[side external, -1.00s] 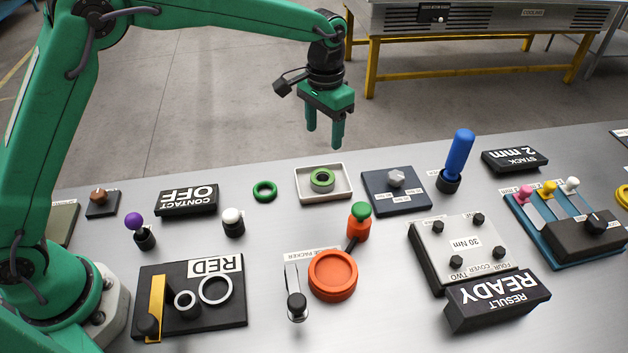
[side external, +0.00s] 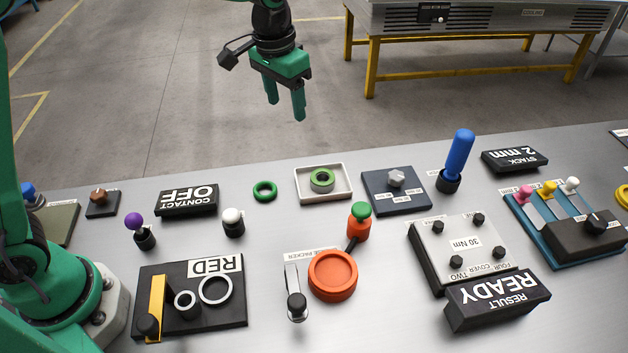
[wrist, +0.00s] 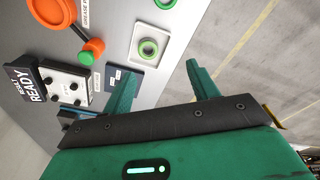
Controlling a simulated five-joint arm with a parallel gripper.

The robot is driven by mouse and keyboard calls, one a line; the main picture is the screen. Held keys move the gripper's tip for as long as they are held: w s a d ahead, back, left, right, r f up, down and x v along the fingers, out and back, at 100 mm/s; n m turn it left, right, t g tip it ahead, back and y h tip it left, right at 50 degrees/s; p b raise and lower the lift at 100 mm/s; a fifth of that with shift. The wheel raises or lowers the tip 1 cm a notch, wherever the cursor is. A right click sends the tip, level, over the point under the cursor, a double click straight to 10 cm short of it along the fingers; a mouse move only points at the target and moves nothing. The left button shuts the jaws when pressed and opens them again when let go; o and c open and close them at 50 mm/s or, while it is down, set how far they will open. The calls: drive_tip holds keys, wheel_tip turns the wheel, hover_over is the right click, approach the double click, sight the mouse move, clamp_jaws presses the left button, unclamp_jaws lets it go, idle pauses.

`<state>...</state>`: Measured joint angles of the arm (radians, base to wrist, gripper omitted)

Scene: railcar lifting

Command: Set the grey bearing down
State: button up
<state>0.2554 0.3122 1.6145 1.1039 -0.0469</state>
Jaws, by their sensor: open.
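My gripper (side external: 285,108) is open and empty, up in the air past the far edge of the bench. In the wrist view its two fingers (wrist: 160,75) are spread with nothing between them. A small green ring-shaped part with a grey-looking side (side external: 322,180) lies in a shallow white tray (side external: 343,196). It also shows in the wrist view (wrist: 148,42), in the tray (wrist: 139,57). I cannot tell for sure whether this is the grey bearing or a ring around it. My gripper is well above and apart from it.
A loose green ring (side external: 265,183) lies left of the tray. A dark plate with a grey hex knob (side external: 396,177) and an upright blue handle (side external: 458,155) stand to its right. An orange cup (side external: 333,278) stands in front.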

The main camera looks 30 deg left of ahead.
drive_tip(key=s+a+r+n+t, duration=0.1)
drive_tip(key=s+a+r, duration=0.2)
drive_tip(key=s+a, duration=0.15)
drive_tip(key=s+a+r+t, duration=0.1)
drive_tip(key=s+a+r, duration=0.2)
drive_tip(key=s, duration=0.3)
drive_tip(key=s+a+f+t, duration=0.1)
drive_tip(key=s+a, duration=0.1)
drive_tip(key=s, duration=0.5)
drive_tip(key=s+a+f+n+t, duration=0.1)
drive_tip(key=s+a, duration=0.1)
drive_tip(key=s, duration=0.5)
drive_tip(key=shift+a+f, duration=0.25)
drive_tip(key=shift+a, duration=0.1)
